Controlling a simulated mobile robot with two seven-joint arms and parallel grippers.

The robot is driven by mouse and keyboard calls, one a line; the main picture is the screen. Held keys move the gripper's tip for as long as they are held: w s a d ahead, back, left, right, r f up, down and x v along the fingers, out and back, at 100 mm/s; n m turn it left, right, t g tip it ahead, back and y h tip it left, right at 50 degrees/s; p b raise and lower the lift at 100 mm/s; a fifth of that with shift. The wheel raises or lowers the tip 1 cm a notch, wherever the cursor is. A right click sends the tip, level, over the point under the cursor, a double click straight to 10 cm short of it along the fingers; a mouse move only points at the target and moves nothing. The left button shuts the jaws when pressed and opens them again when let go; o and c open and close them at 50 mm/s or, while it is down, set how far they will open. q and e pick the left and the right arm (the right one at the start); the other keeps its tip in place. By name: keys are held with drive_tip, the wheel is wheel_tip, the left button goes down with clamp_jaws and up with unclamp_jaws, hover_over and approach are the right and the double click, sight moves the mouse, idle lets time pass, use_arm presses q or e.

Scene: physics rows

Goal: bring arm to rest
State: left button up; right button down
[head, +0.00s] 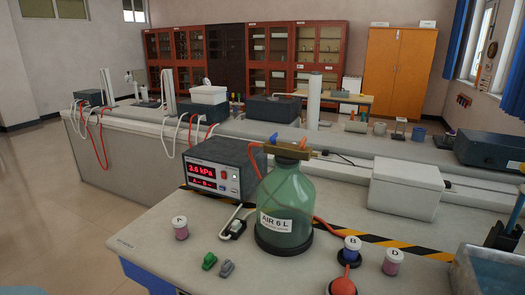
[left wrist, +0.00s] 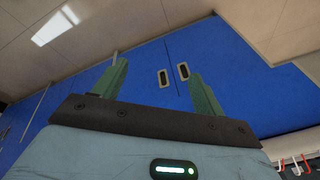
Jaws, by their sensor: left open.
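My left gripper (left wrist: 156,66) shows only in the left wrist view. Its two green fingers stand wide apart with nothing between them. Beyond them is a blue cabinet front (left wrist: 75,88) with dark slot handles, seen at a tilt; I see no contact with it. Neither gripper can be made out in the head view.
On the near bench stand a green glass bottle (head: 282,195), a pressure meter (head: 215,170), jar A (head: 181,230), jar B (head: 351,252), jar D (head: 392,263) and a white box (head: 405,188). A grey tray (head: 462,275) is cut off lower right. Floor at left (head: 50,215) is clear.

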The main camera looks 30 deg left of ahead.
use_arm(q)
drive_tip(key=s+d+f+n+t+h, duration=0.1)
drive_tip(key=s+d+f, duration=0.1)
drive_tip(key=d, duration=0.5)
drive_tip(key=s+d+f+t, duration=0.1)
drive_tip(key=s+d+f, duration=0.1)
drive_tip(key=d, duration=0.5)
drive_tip(key=d+r+n+t+h+p, duration=0.1)
drive_tip(key=d+r+n+t, duration=0.1)
drive_tip(key=d, duration=1.5)
drive_tip(key=shift+w+d+r+n+t+h, duration=0.15)
drive_tip(key=shift+d+r+n+t+h, duration=0.2)
drive_tip(key=shift+r+t, duration=0.45)
drive_tip(key=shift+r, duration=0.1)
